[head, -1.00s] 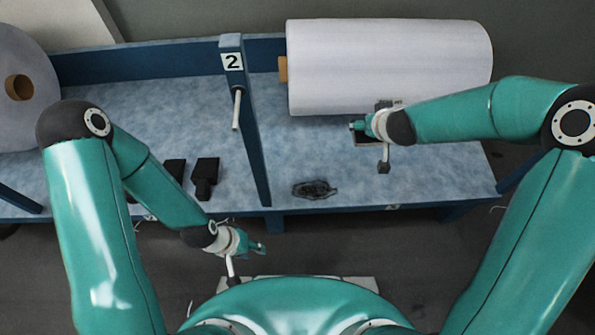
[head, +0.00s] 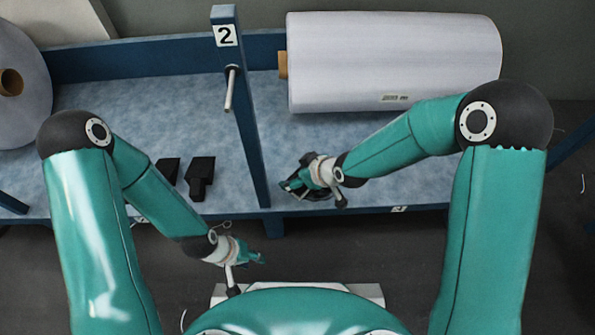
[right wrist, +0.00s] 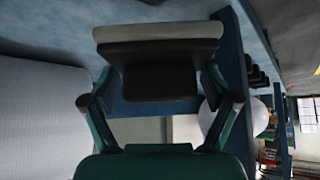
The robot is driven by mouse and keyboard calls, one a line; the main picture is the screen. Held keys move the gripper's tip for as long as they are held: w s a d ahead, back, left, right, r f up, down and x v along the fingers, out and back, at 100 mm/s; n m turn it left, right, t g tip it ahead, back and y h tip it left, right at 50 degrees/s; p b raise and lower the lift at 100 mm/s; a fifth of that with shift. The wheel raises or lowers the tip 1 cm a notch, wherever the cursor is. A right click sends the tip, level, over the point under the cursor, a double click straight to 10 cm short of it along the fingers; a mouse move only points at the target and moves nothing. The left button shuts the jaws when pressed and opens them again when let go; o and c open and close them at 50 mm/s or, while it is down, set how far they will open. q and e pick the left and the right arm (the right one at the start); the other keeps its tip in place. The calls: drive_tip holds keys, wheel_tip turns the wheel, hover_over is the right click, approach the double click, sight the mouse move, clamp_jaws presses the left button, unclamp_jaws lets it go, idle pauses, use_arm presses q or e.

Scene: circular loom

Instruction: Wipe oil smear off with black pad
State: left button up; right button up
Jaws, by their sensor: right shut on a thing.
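My right gripper (head: 300,184) is low over the blue bench, right of the divider and close to the front edge. In the right wrist view, its fingers (right wrist: 158,82) are shut on the black pad (right wrist: 160,84), a dark block with a pale grey strip along its far side. A dark patch (head: 318,195) shows beside the gripper in the head view, where the oil smear lay; I cannot tell how much is smear and how much is pad. My left gripper (head: 250,258) hangs in front of the bench, away from the pad; its finger opening is unclear.
A large white roll (head: 390,60) lies at the back right. A blue divider marked 2 (head: 240,110) with a pale peg (head: 230,90) stands left of my right gripper. Two black blocks (head: 200,178) lie left of the divider. Another roll (head: 25,90) is far left.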

wheel_tip(320, 180, down, 6)
drive_tip(key=b, duration=0.4)
drive_tip(key=shift+f, duration=0.25)
drive_tip(key=shift+d+f, duration=0.2)
drive_tip(key=shift+c, duration=0.3)
drive_tip(key=shift+w+d+p, duration=0.2)
drive_tip(key=shift+d+p, duration=2.25)
drive_tip(key=shift+d, duration=1.7)
drive_tip(key=d+p, duration=0.3)
drive_tip(key=d, duration=0.2)
drive_tip(key=shift+w+d, duration=0.1)
drive_tip(key=shift+w, duration=0.05)
drive_tip(key=shift+a+f+b, duration=0.3)
drive_tip(key=shift+a+f, duration=0.05)
drive_tip(key=shift+a, duration=0.15)
drive_tip(key=shift+a+r+b, duration=0.1)
drive_tip(key=shift+a+b, duration=1.5)
drive_tip(key=shift+a, duration=0.85)
drive_tip(key=shift+s+a+b, duration=0.2)
drive_tip(key=shift+a+b, duration=0.8)
drive_tip(key=shift+a, duration=0.9)
drive_tip(key=shift+s+a+b, duration=0.15)
drive_tip(key=shift+a+b, duration=0.8)
drive_tip(key=shift+a, duration=0.95)
drive_tip(key=shift+a+r, duration=0.25)
drive_tip(key=shift+r, duration=0.05)
drive_tip(key=shift+d+r+p, duration=0.1)
drive_tip(key=shift+r+p, duration=2.35)
drive_tip(key=shift+r, duration=1.4)
